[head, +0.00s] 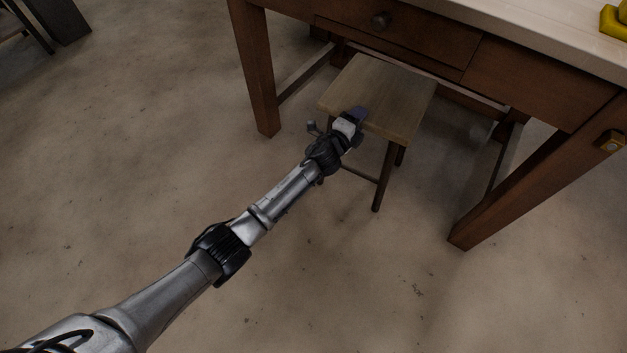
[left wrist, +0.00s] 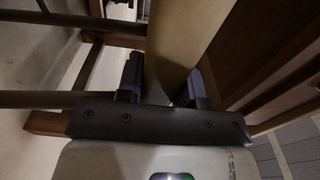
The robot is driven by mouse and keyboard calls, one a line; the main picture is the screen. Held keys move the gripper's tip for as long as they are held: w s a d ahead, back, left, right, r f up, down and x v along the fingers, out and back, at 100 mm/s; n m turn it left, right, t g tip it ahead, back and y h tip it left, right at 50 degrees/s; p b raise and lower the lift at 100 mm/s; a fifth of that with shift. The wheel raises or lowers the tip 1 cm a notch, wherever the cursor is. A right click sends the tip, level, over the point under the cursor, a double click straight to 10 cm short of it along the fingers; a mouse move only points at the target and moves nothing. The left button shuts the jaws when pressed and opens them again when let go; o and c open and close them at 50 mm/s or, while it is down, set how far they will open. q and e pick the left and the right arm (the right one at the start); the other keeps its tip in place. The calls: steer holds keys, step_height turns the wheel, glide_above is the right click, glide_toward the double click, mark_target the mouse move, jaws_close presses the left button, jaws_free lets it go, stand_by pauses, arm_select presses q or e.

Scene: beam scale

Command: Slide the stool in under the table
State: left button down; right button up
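The stool (head: 381,93) has a light wooden seat and dark legs. It stands upright on the floor, with its back part under the table and its front part sticking out. The table (head: 400,37) has a pale top and a brown wooden frame with a drawer. My left gripper (head: 356,117) is at the front edge of the seat. In the left wrist view the left gripper's fingers (left wrist: 160,85) lie on both sides of the stool's seat edge (left wrist: 172,60) and appear closed on it. My right gripper is not in view.
A table leg (head: 257,80) stands left of the stool, and another (head: 500,211) stands to the right, nearer. A yellow object (head: 614,22) lies on the tabletop at the right. The floor in front is clear.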

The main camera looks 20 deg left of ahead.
arm_select(q)
steer(key=c, duration=1.1)
jaws_free()
steer(key=o, duration=0.4)
steer(key=shift+w+r, duration=0.1)
steer(key=shift+w, duration=0.1)
steer(key=shift+s+f, duration=0.2)
steer(key=shift+f, duration=0.4)
steer(key=shift+s+a+r, duration=0.1)
steer(key=shift+s+r, duration=0.1)
steer(key=p+v, duration=0.2)
steer(key=v, duration=0.2)
steer(key=p+v, duration=0.3)
steer(key=v, duration=0.1)
steer(key=p+v, duration=0.2)
steer(key=v, duration=0.3)
steer(key=shift+s+r, duration=0.1)
steer(key=shift+r, duration=0.3)
